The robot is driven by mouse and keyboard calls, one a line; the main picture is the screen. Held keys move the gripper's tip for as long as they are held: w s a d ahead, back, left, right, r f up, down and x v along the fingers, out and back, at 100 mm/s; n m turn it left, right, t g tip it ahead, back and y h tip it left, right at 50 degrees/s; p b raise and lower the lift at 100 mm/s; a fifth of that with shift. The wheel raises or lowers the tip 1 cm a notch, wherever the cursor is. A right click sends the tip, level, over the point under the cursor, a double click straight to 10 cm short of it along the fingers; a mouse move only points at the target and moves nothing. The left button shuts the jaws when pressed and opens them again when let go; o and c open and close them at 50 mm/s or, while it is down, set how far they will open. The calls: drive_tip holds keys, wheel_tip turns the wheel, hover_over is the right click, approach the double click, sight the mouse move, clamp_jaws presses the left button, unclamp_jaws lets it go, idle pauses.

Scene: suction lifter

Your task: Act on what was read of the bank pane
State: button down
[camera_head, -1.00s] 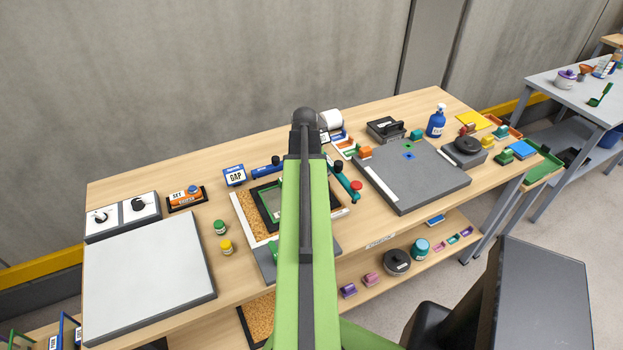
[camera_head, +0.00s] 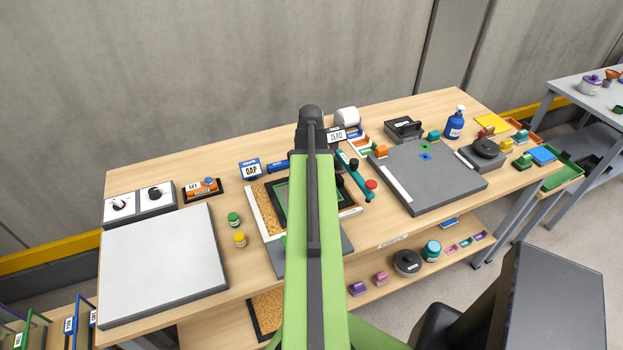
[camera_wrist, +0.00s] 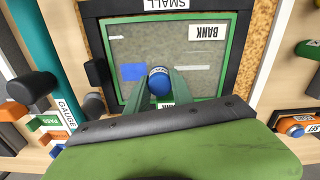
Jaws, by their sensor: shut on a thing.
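In the wrist view the green-framed grey pane (camera_wrist: 118,48) lies within a black surround marked SMALL (camera_wrist: 166,5). A white BANK label (camera_wrist: 207,31) sits upside down on the pane, and a blue patch (camera_wrist: 132,72) shows there. My gripper (camera_wrist: 160,88) is shut on a blue round-ended piece (camera_wrist: 158,82) with a pale band, seen end-on over the pane. I cannot tell whether it touches the pane. In the head view my arm hides the gripper and part of the pane's frame (camera_head: 281,197).
A large pale slab (camera_head: 165,265) and grey board (camera_head: 430,180) flank the area.

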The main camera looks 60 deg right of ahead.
drive_tip(key=shift+r+p, duration=2.4)
drive_tip(key=shift+r, duration=0.35)
wheel_tip(320, 180, up, 3)
drive_tip(key=p, duration=0.3)
drive_tip(key=shift+r, duration=0.15)
